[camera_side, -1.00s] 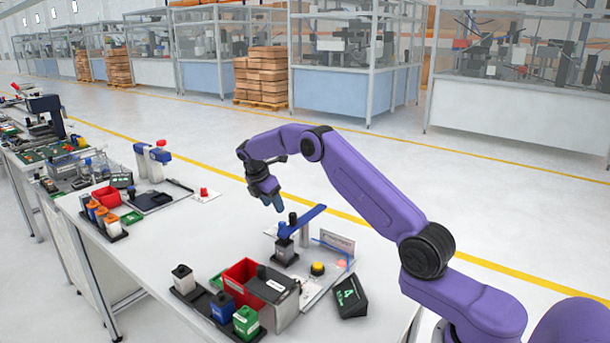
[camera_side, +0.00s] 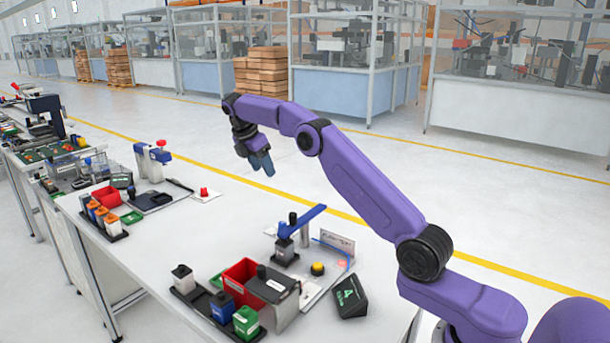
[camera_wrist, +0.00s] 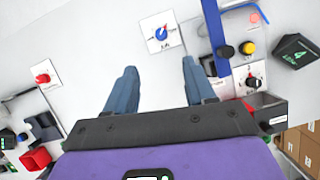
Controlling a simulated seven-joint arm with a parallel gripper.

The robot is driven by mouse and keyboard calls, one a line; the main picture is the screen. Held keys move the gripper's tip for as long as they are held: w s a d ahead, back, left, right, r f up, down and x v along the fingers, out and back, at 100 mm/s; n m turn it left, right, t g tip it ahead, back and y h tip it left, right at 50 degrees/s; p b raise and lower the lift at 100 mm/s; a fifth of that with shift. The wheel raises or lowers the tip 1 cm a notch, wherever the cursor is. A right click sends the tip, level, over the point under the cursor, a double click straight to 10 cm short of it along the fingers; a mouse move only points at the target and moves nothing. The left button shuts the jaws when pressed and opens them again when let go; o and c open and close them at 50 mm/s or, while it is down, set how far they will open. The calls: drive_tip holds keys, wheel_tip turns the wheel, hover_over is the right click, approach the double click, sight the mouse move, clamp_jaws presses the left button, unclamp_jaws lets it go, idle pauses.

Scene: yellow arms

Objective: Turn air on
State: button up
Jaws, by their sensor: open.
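A blue dial knob (camera_wrist: 161,33) sits on a white square plate with small lettering in the wrist view. Its pointer is tilted, and the lettering is too small to read surely. I cannot make this dial out in the side view. My gripper (camera_side: 263,166) is above the far edge of the bench, empty. In the wrist view my gripper (camera_wrist: 159,75) shows its two blue-grey fingers wide apart. The dial lies beyond the fingertips, between their lines, not touched.
A blue lever arm (camera_side: 303,220) on a post stands nearby, with a yellow button (camera_side: 317,268) and a black display (camera_side: 350,298). A red knob (camera_side: 204,191) on a white plate lies farther along. A red bin (camera_side: 240,275) stands in front. Bare bench surrounds the dial's left side.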

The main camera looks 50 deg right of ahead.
drive_tip(key=s+d+m+g+y, duration=0.1)
drive_tip(key=s+m, duration=0.4)
drive_tip(key=s, duration=0.8)
drive_tip(key=shift+s+d+m+g, duration=0.35)
drive_tip(key=shift+d+m+g, duration=0.05)
drive_tip(key=shift+d+g, duration=0.2)
drive_tip(key=s+a+t, duration=0.1)
drive_tip(key=s+a, duration=0.2)
drive_tip(key=a, duration=0.3)
drive_tip(key=s+a+n+t+y, duration=0.1)
drive_tip(key=s+a, duration=0.3)
drive_tip(key=a, duration=0.3)
drive_tip(key=s+a+t, duration=0.1)
drive_tip(key=s+a, duration=0.2)
drive_tip(key=a, duration=0.3)
drive_tip(key=s+a+f+y, duration=0.1)
drive_tip(key=s+f, duration=0.1)
drive_tip(key=s, duration=1)
drive_tip(key=s+a+f+n+y, duration=0.1)
drive_tip(key=s+a+f, duration=0.1)
drive_tip(key=s, duration=0.9)
drive_tip(key=shift+s+a+f+y, duration=0.15)
drive_tip(key=shift+s+f+y, duration=0.2)
drive_tip(key=shift+f+y, duration=0.1)
